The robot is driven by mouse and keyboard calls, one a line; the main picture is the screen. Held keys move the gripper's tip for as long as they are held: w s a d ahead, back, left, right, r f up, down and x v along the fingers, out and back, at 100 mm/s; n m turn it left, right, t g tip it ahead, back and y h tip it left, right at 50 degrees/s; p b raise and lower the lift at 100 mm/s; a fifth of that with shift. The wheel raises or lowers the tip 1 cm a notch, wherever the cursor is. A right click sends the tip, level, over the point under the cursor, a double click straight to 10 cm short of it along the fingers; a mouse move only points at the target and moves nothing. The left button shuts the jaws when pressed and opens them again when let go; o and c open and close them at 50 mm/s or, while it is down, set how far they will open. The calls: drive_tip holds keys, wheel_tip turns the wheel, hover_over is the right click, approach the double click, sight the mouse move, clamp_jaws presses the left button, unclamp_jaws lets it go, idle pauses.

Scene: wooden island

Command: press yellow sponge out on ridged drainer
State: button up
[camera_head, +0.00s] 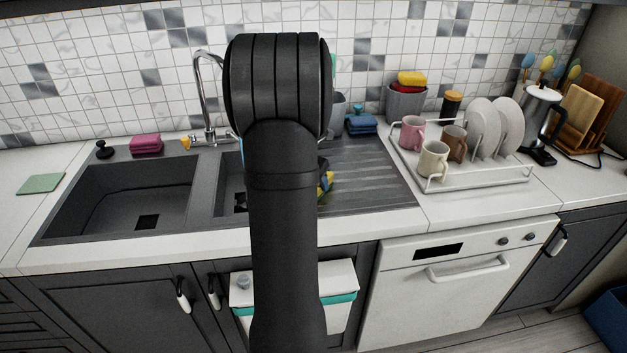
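The ridged drainer (375,180) is the grey grooved board to the right of the sink bowls. A small yellow piece (326,183), probably the yellow sponge, shows at the drainer's left part, just past the right edge of my arm. Most of it is hidden behind my arm. My gripper is almost wholly hidden by my own arm; a dark bit beside the yellow piece may be part of it. I cannot tell whether its fingers are open or shut, or whether they touch the yellow piece.
A dish rack (475,182) with mugs and plates stands right. The sink's left bowl (125,205) and tap (205,90) are left.

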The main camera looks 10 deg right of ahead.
drive_tip(key=shift+r, duration=3.4)
drive_tip(key=s+d+r, duration=0.4)
drive_tip(key=s+d, duration=0.3)
drive_tip(key=d, duration=0.1)
drive_tip(key=shift+m, duration=0.4)
drive_tip(key=w+a+f, duration=0.4)
drive_tip(key=a, duration=0.1)
drive_tip(key=w+a+f, duration=0.2)
drive_tip(key=w+a, duration=0.1)
drive_tip(key=shift+f, duration=0.35)
drive_tip(key=shift+w+f, duration=0.1)
drive_tip(key=shift+f, duration=1.9)
drive_tip(key=shift+f, duration=0.1)
drive_tip(key=o, duration=0.9)
